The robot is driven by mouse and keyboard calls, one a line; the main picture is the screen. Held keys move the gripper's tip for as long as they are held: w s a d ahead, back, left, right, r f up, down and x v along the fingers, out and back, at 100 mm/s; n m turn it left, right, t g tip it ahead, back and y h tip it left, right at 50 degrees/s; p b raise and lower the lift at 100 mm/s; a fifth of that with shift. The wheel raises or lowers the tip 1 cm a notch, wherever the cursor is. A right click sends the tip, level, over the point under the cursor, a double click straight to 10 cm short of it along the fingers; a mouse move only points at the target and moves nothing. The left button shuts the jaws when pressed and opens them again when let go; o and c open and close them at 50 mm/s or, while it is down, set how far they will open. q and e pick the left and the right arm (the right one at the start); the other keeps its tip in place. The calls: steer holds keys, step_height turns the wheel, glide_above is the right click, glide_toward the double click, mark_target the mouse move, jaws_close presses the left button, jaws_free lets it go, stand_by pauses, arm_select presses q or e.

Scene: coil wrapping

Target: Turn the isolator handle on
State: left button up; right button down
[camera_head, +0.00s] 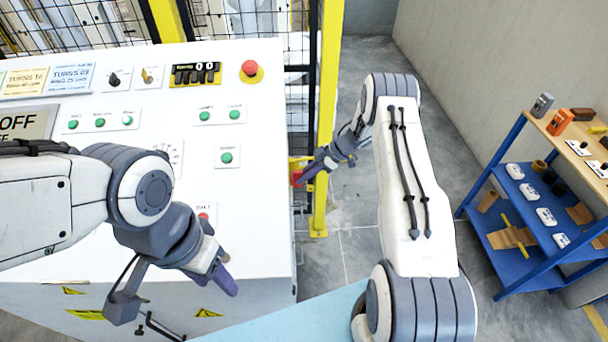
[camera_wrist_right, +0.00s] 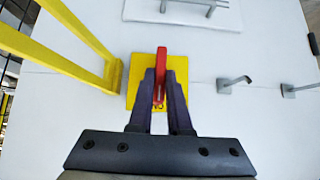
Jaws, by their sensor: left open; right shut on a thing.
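The red isolator handle (camera_wrist_right: 162,60) stands upright in the right wrist view on a yellow plate (camera_wrist_right: 134,88), which is fixed to a pale cabinet face. My right gripper (camera_wrist_right: 161,78) is shut on the handle, with one dark finger on each side. In the head view the red handle (camera_head: 296,178) shows at the cabinet's right side, and my right gripper (camera_head: 306,172) reaches it from the right. Marks on the plate are mostly hidden by the fingers. My left gripper (camera_head: 224,278) is open and empty over the front edge of the control panel.
The sloped white control panel (camera_head: 150,240) carries green buttons, a counter and a red emergency stop (camera_head: 250,69). A yellow post (camera_head: 325,120) stands close by my right gripper. A blue shelf (camera_head: 500,185) with parts is at the right. Grey metal hooks (camera_wrist_right: 232,82) project beside the plate.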

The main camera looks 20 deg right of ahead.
steer(key=c, duration=0.9)
jaws_free()
steer(key=shift+o, duration=0.2)
steer(key=b+v, duration=0.3)
steer(key=v, duration=0.7)
steer(key=shift+d, duration=0.15)
steer(key=shift+r, duration=0.1)
